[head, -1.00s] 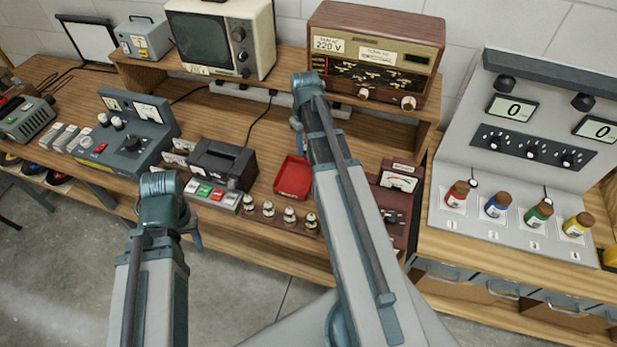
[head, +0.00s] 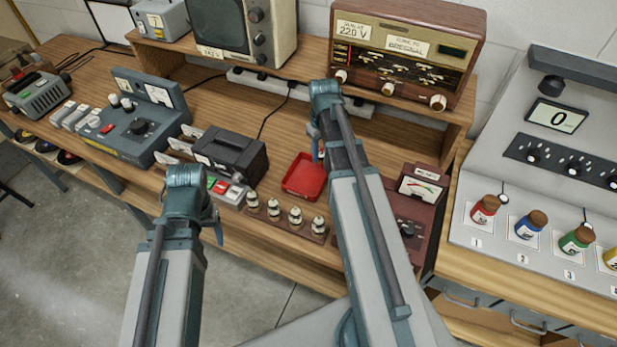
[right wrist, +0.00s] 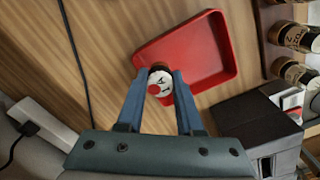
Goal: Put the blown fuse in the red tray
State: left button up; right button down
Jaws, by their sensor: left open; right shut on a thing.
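The red tray (head: 304,177) lies on the wooden bench, and it also shows in the right wrist view (right wrist: 205,60). It looks empty where I see it. My right gripper (head: 318,145) is shut on a fuse (right wrist: 162,84) with a pale round end and a red dot. In the right wrist view this fuse overlaps the tray's lower left rim; its height above the tray I cannot tell. In the head view the arm hides it. My left gripper (head: 218,228) is open and empty at the bench's front edge, left of the tray.
A row of several white fuses (head: 295,216) stands in front of the tray. A black box (head: 235,158) is left of it, a maroon meter (head: 420,190) right. A cable (head: 270,118) runs behind. A shelf with a radio (head: 405,50) overhangs the back.

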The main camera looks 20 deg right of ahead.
notch_tip(320, 180, up, 4)
jog(key=p, duration=0.2)
send_over(307, 179)
notch_tip(307, 179, down, 11)
jog(key=b, duration=1)
jog(key=shift+s+r, duration=0.1)
jog(key=shift+r, duration=0.05)
pick_arm(q)
notch_tip(307, 179, down, 6)
jog(key=shift+f, duration=0.2)
pick_arm(e)
jog(key=shift+r, duration=0.15)
pick_arm(q)
jog(key=shift+f, duration=0.15)
pick_arm(e)
jog(key=c, duration=0.5)
grip_release()
jog(key=shift+c, duration=0.2)
